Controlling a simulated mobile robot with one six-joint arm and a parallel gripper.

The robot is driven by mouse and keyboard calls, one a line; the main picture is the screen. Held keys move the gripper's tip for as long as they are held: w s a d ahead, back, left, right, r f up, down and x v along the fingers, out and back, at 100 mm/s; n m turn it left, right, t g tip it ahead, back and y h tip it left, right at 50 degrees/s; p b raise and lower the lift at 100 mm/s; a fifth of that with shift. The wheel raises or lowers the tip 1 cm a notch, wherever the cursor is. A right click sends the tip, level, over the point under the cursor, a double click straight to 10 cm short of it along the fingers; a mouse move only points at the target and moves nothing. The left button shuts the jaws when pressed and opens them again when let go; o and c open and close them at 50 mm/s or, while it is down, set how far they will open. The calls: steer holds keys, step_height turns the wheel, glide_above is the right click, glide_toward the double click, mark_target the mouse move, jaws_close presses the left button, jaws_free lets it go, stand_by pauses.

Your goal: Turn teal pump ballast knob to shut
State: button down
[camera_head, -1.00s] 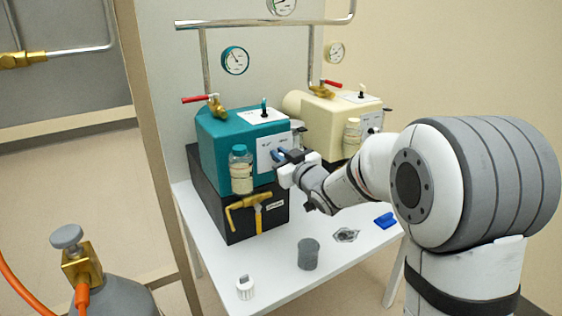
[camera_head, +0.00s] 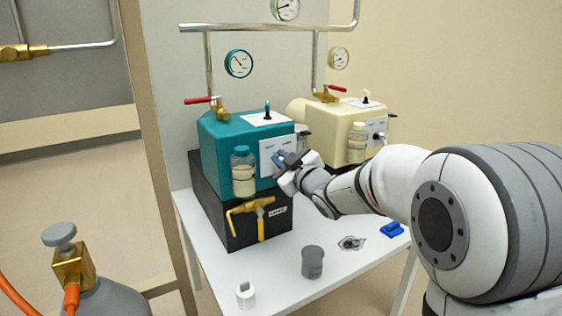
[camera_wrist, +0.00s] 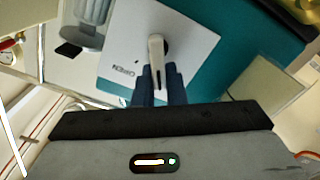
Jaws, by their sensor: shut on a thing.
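The teal pump (camera_head: 218,138) sits on a black base on a white table. Its front carries a white label panel (camera_head: 268,147). In the wrist view, the ballast knob (camera_wrist: 156,46) shows as a dark round part with a pale pointer bar on the white panel (camera_wrist: 190,35). Printed lettering reading OPEN, upside down, lies beside the bar. My gripper (camera_wrist: 158,88) has its blue fingers closed around the pointer bar. In the head view, my gripper (camera_head: 281,163) is at the front panel and hides the knob.
A cream pump (camera_head: 338,128) stands to the right. A bottle (camera_head: 243,172) and a brass valve (camera_head: 258,205) are at the teal pump's front. A grey cup (camera_head: 313,262), a white cap (camera_head: 245,294) and a blue item (camera_head: 392,229) lie on the table.

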steer(key=shift+f, duration=0.1)
steer(key=c, duration=1.5)
jaws_free()
steer(key=shift+s, duration=0.1)
steer(key=p+v, duration=0.1)
steer(key=v, duration=0.6)
steer(key=shift+s+d+p, duration=0.2)
steer(key=shift+s+p, duration=0.05)
steer(key=shift+p, duration=0.15)
